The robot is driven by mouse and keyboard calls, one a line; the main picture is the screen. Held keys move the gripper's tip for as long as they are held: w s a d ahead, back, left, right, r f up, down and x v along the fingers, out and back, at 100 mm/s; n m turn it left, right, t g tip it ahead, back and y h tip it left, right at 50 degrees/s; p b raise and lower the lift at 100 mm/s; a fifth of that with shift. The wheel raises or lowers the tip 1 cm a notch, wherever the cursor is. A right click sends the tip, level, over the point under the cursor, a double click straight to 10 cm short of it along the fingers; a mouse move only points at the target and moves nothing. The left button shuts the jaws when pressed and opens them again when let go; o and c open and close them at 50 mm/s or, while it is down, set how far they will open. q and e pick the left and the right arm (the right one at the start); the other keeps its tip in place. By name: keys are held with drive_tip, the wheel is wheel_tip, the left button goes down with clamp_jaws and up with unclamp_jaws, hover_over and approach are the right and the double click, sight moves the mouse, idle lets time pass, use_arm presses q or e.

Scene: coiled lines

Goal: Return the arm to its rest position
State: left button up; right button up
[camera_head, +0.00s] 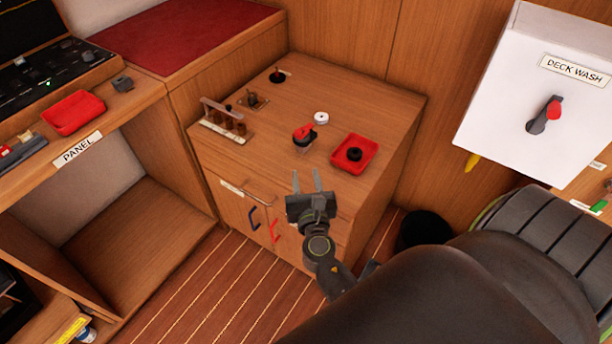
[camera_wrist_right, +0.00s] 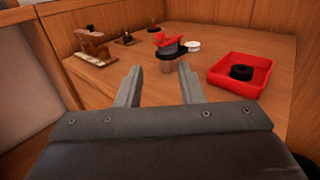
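My right gripper (camera_head: 307,182) is over the front edge of the wooden cabinet, its two fingers apart with nothing between them. In the right wrist view the fingers of this gripper (camera_wrist_right: 160,85) also stand apart and empty, pointing toward the cabinet top (camera_wrist_right: 215,55). My right arm comes in from the lower right in the head view. My left gripper does not show in either view.
On the cabinet top (camera_head: 350,95) are a red-handled switch (camera_head: 304,135), a white ring (camera_head: 321,118), a red tray (camera_head: 341,163) holding a black ring (camera_head: 354,154), and a wooden rack (camera_head: 222,124). A white DECK WASH box (camera_head: 510,100) hangs at right.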

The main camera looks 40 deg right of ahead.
idle(0.4)
drive_tip(key=s+d+m+g+h, duration=0.1)
drive_tip(key=s+d+m, duration=0.1)
drive_tip(key=m, duration=0.1)
drive_tip(key=s+d+m+g+h, duration=0.1)
drive_tip(key=s+d+m, duration=0.1)
drive_tip(key=m, duration=0.2)
drive_tip(key=s+d+m+g, duration=0.1)
drive_tip(key=s+d+m, duration=0.1)
drive_tip(key=m, duration=0.2)
drive_tip(key=shift+s+d+r+g+h, duration=0.1)
drive_tip(key=shift+s+d+g+h, duration=0.05)
drive_tip(key=shift+d+g+h, duration=0.25)
drive_tip(key=s+d+f+m+g+y, duration=0.15)
drive_tip(key=s+m+g, duration=0.25)
drive_tip(key=s+m, duration=0.45)
drive_tip(key=s+a+f+m+g+y, duration=0.3)
drive_tip(key=s+a+m+g+y, duration=0.2)
drive_tip(key=s+a+m+y, duration=0.45)
drive_tip(key=d+f+m+h+p, duration=0.1)
drive_tip(key=d+f+m, duration=0.15)
drive_tip(key=f, duration=1.85)
drive_tip(key=s+f+g+p, duration=0.1)
drive_tip(key=s+f+g, duration=0.1)
drive_tip(key=s+f, duration=1.3)
drive_tip(key=shift+s+a+f+p, duration=0.2)
drive_tip(key=shift+f+p, duration=0.15)
drive_tip(key=shift+f, duration=0.4)
